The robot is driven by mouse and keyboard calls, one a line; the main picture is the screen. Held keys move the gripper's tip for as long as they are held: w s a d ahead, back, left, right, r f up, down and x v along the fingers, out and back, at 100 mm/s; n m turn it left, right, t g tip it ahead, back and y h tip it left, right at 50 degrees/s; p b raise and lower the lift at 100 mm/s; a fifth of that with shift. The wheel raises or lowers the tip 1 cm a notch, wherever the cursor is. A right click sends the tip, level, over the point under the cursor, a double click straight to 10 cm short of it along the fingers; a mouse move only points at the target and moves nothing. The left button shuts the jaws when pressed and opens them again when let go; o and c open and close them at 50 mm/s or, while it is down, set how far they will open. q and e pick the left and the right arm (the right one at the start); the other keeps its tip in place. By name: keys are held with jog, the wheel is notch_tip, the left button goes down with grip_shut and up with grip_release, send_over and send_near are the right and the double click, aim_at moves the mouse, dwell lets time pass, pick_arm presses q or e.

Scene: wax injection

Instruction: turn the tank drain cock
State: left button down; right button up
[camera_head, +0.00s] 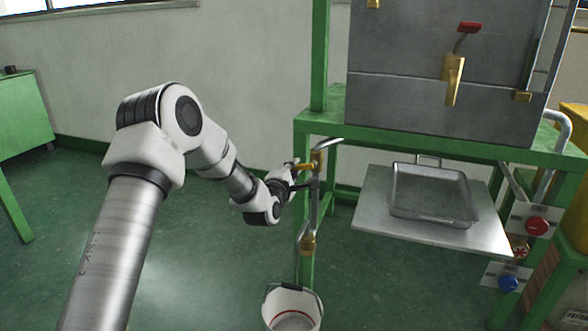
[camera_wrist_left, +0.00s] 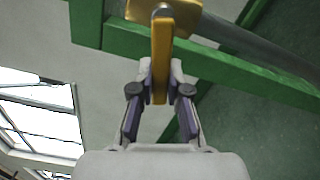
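A brass cock (camera_head: 318,158) with a yellow lever sits on a grey pipe at the left leg of the green stand. The pipe runs down to a brass end above a white bucket (camera_head: 292,308). My left gripper (camera_head: 300,178) is at this lever, with the arm reaching in from the left. In the left wrist view the yellow lever (camera_wrist_left: 161,50) stands between the two fingertips (camera_wrist_left: 162,82), which close against both its sides. The head view shows the fingers too small to add detail. My right gripper is in neither view.
The green stand (camera_head: 410,143) carries a grey metal tank (camera_head: 420,100) with a brass tap and red handle (camera_head: 469,28). A metal tray (camera_head: 430,219) rests on a plate to the right. Red (camera_head: 537,226) and blue (camera_head: 508,283) knobs are at far right.

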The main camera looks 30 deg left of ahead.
pick_arm(q)
jog(key=shift+a+r+m+p, duration=0.15)
jog(key=shift+r+m+p, duration=0.95)
jog(key=shift+p, duration=0.75)
jog(key=shift+m+p, duration=0.35)
jog(key=shift+m, duration=0.15)
jog(key=shift+f+m, duration=0.25)
jog(key=shift+m, duration=0.05)
jog(key=c, duration=1.1)
grip_release()
jog(key=shift+s, duration=0.1)
